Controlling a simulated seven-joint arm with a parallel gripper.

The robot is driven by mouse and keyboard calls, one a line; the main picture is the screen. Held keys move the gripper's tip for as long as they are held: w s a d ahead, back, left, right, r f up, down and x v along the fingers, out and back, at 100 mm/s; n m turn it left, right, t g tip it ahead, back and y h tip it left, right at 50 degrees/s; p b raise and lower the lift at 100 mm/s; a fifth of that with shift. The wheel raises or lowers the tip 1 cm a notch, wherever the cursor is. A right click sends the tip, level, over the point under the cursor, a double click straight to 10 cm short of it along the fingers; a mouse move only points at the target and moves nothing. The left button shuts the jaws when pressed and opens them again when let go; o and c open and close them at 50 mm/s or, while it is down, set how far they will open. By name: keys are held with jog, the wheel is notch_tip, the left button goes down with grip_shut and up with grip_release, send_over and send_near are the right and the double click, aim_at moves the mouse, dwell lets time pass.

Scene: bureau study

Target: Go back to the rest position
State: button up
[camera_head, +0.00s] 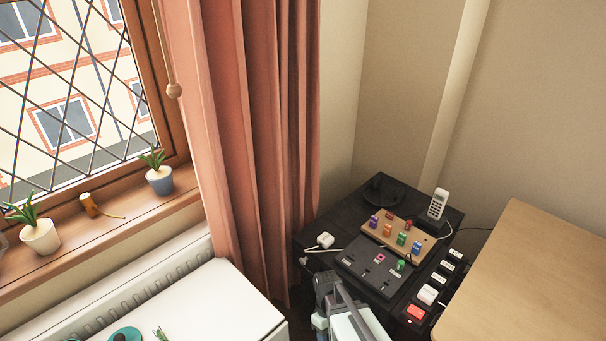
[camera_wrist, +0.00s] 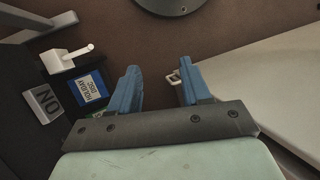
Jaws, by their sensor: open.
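My gripper (camera_wrist: 160,82) shows in the wrist view with its two blue fingers spread apart. The gap between them is empty, with brown floor behind it. A small pale metal loop (camera_wrist: 173,77) appears beside the right finger; I cannot tell whether it touches. In the head view, part of my arm shows at the bottom centre, in front of the black cabinet (camera_head: 312,262). I cannot make out the fingertips there.
A white surface (camera_head: 205,305) is left, a wooden table (camera_head: 540,270) right. A curtain (camera_head: 265,120) hangs behind.

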jog(key=s+d+f+m+g, duration=0.1)
jog(key=s+d+f+m, duration=0.3)
jog(key=s, duration=0.5)
jog(key=s+d+f+m, duration=0.4)
jog(key=s+d+f, duration=0.1)
jog(key=s+f, duration=0.4)
jog(key=shift+s+f+g+y, duration=0.15)
jog(key=shift+s+g+y, duration=0.25)
jog(key=shift+s, duration=0.35)
jog(key=shift+o, duration=0.3)
